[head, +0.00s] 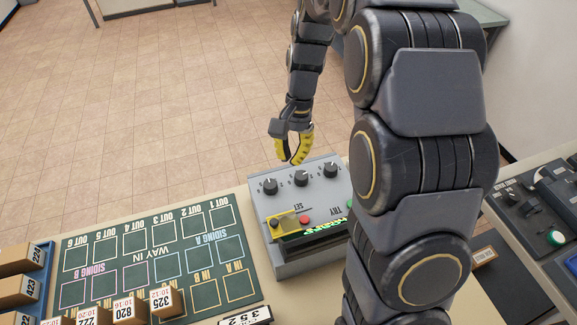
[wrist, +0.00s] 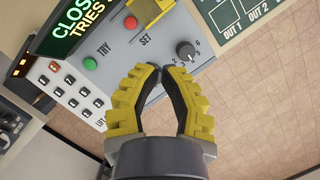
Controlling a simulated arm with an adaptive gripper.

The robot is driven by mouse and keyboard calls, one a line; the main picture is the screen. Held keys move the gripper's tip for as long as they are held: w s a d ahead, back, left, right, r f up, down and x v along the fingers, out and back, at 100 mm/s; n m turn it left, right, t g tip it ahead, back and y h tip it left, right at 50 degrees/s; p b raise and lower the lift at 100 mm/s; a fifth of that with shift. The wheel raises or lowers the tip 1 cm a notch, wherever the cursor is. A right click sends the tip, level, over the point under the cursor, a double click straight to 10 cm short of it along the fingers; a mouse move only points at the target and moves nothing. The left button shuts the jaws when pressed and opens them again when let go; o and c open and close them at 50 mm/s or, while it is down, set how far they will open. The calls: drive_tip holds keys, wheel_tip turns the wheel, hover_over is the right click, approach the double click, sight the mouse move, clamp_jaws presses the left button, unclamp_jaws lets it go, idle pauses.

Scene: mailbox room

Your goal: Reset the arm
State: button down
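The box has several black knobs, a red button (head: 304,220), a green TRY button and a yellow part (head: 283,225). The wrist view shows the red button (wrist: 145,40), the green button (wrist: 89,63) and a lit display reading "CLOS… TRIES". My arm covers the box's right side in the head view.
A green track board (head: 160,252) lies left of the box, with several numbered blocks (head: 163,301) along its front. A blue rack (head: 40,262) holds more blocks at far left. Another console (head: 535,215) stands at right. Beyond the desk is open tiled floor (head: 150,100).

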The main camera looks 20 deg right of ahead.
drive_tip(key=shift+r, duration=0.15)
idle(0.4)
wheel_tip(320, 180, up, 6)
drive_tip(key=n+h, duration=0.1)
drive_tip(key=n, duration=0.3)
hover_over(281, 220)
drive_tip(key=s, duration=0.5)
drive_tip(key=s+n+h, duration=0.1)
drive_tip(key=s+n, duration=0.4)
drive_tip(key=s, duration=0.8)
drive_tip(key=w+d+f+m+y, duration=0.1)
drive_tip(key=w+d+f+m, duration=0.15)
drive_tip(key=w, duration=0.55)
drive_tip(key=w+d+f+m, duration=0.1)
drive_tip(key=w+f+m, duration=0.1)
drive_tip(key=w+m, duration=0.35)
drive_tip(key=w+d+f+m+y, duration=0.1)
drive_tip(key=w+d+f, duration=0.1)
drive_tip(key=w, duration=0.8)
drive_tip(key=x, duration=1)
drive_tip(key=shift+s+a, duration=0.15)
drive_tip(key=shift+s, duration=0.05)
drive_tip(key=shift+s+a, duration=0.8)
drive_tip(key=shift+a, duration=0.05)
drive_tip(key=shift+s+a+f, duration=0.25)
drive_tip(key=shift+s+a, duration=0.2)
